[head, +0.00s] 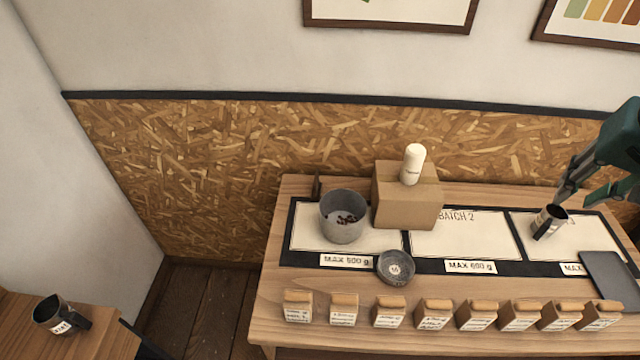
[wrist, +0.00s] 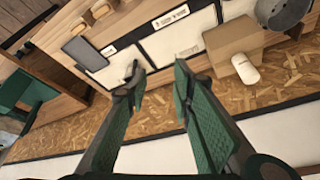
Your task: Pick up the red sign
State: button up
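I see no red sign in either view. My gripper (head: 576,200) is at the right of the head view, above the right end of the wooden table (head: 268,300). In the wrist view my gripper (wrist: 158,78) has its two fingers well apart, with nothing between them. A dark cup with a white label (head: 548,222) stands just left of and below the fingertips in the head view, on the right panel of the mat. I cannot tell whether a finger touches it.
A grey bucket (head: 343,228) with dark red beans, a cardboard box (head: 400,207) topped by a white bottle (head: 412,165), and a round grey dish (head: 396,268) stand on the table. A dark tablet (head: 606,274) lies right.

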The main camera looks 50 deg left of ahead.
jog(key=w+a+r+n+g, duration=0.1)
jog(key=w+a, duration=0.3)
jog(key=a, duration=1.2)
jog(key=n+g+h+p, duration=0.2)
jog(key=n+g+p, duration=0.1)
jog(key=n, duration=0.1)
send_over(316, 177)
notch_tip(316, 177, down, 12)
notch_tip(316, 177, down, 22)
jog(key=shift+f, duration=0.45)
jog(key=shift+f, duration=1.3)
